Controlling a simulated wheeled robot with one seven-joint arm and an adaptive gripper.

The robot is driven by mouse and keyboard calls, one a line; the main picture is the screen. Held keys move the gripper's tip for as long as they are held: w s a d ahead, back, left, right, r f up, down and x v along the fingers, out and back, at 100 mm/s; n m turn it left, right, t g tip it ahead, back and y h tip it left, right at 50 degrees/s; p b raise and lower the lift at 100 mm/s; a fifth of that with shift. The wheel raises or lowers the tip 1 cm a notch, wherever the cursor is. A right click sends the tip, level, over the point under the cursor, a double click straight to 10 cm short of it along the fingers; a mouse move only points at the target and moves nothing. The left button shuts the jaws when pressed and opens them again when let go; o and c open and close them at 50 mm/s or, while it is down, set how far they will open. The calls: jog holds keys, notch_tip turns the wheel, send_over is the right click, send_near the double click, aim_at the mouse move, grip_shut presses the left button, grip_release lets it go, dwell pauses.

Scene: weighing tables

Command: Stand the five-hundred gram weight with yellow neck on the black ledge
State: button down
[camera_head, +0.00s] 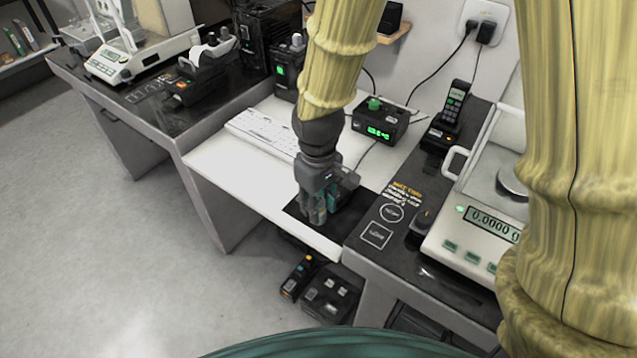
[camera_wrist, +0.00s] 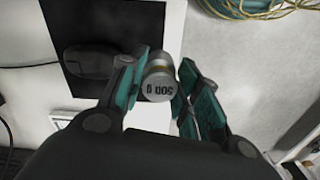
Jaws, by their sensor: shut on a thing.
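The five-hundred gram weight (camera_wrist: 157,87) is a grey metal cylinder with "500 g" on its top and a thin yellowish band at its neck. My gripper (camera_wrist: 160,86) is shut on it, one teal finger on each side. In the head view my gripper (camera_head: 323,203) points down over the front of the white desk, beside a black mat (camera_head: 348,222); the weight cannot be made out there. I cannot tell whether the weight touches the desk. The black top of the right table (camera_head: 407,190) is close by on the right; I cannot tell which black surface is the ledge.
A black mouse (camera_wrist: 88,62) lies on the mat. The white desk (camera_head: 225,165) has a keyboard (camera_head: 265,132) and a clock with green digits (camera_head: 381,123). A balance (camera_head: 480,228) and a dark knob (camera_head: 421,226) stand on the right table. Black boxes (camera_head: 330,297) are below the desk edge.

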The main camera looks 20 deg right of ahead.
jog(key=w, duration=0.4)
jog(key=w+d, duration=0.1)
jog(key=w, duration=0.3)
jog(key=w+d+f, duration=0.1)
jog(key=w, duration=0.2)
jog(key=shift+w+d+p, duration=0.2)
jog(key=shift+w+p, duration=0.2)
jog(key=shift+f, duration=1.8)
jog(key=shift+f, duration=0.15)
jog(key=c, duration=1)
grip_release()
jog(key=shift+c, duration=0.2)
